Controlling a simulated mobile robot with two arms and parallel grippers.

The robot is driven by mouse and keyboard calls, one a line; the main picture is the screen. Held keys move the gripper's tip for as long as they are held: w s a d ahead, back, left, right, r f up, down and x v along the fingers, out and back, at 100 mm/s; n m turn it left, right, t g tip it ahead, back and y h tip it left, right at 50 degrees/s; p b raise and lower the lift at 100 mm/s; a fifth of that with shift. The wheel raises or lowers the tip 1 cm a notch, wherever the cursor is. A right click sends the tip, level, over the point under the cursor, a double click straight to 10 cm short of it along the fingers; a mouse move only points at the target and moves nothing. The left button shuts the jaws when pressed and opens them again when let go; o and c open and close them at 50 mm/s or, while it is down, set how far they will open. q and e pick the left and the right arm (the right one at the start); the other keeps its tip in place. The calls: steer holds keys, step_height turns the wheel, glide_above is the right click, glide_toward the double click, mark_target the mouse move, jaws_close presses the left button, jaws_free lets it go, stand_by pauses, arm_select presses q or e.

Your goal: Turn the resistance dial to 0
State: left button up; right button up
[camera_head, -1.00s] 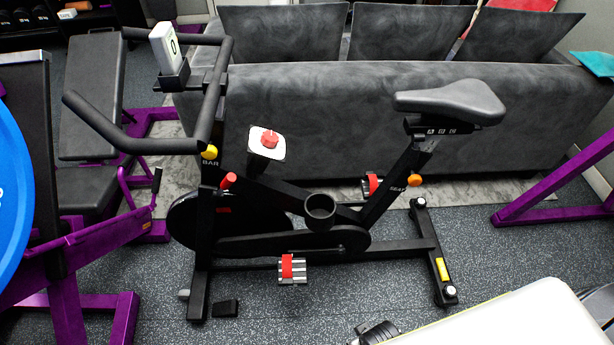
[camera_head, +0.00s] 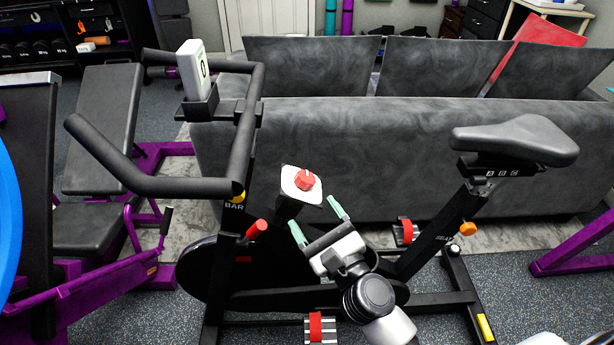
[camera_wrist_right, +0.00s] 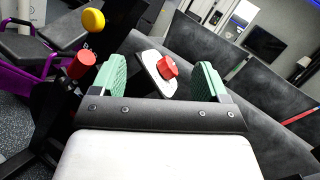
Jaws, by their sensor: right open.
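The resistance dial (camera_head: 305,180) is a red knob on a white plate (camera_head: 289,186) on the exercise bike's frame. My right gripper (camera_head: 317,219) is open and empty, just below and in front of the dial, with its green fingertips pointing toward it. In the right wrist view the red dial (camera_wrist_right: 167,68) shows between the two spread fingers (camera_wrist_right: 158,83), beyond their tips and apart from them. A white display (camera_head: 193,70) on the handlebar shows 0. The dial's markings are too small to read. My left gripper is not in view.
The handlebar (camera_head: 170,186) rises left of the dial. The seat (camera_head: 515,139) is at right. A grey sofa (camera_head: 400,140) stands close behind the bike.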

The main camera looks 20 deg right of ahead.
mark_target(308, 177)
steer(key=w+d+m+h, duration=0.1)
steer(key=w+m, duration=0.3)
steer(key=w+f+m+g+h+b, duration=0.1)
steer(key=w+m+h, duration=0.1)
steer(key=w+m, duration=0.2)
steer(key=w+d+f+m+g+h, duration=0.1)
steer(key=w+m, duration=0.3)
steer(key=shift+w+d, duration=0.2)
steer(key=shift+d, duration=0.1)
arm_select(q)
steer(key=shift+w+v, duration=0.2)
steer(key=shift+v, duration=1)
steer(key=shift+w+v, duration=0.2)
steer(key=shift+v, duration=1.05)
arm_select(e)
steer(key=shift+w, duration=0.6)
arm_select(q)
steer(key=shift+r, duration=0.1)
arm_select(e)
steer(key=c, duration=0.9)
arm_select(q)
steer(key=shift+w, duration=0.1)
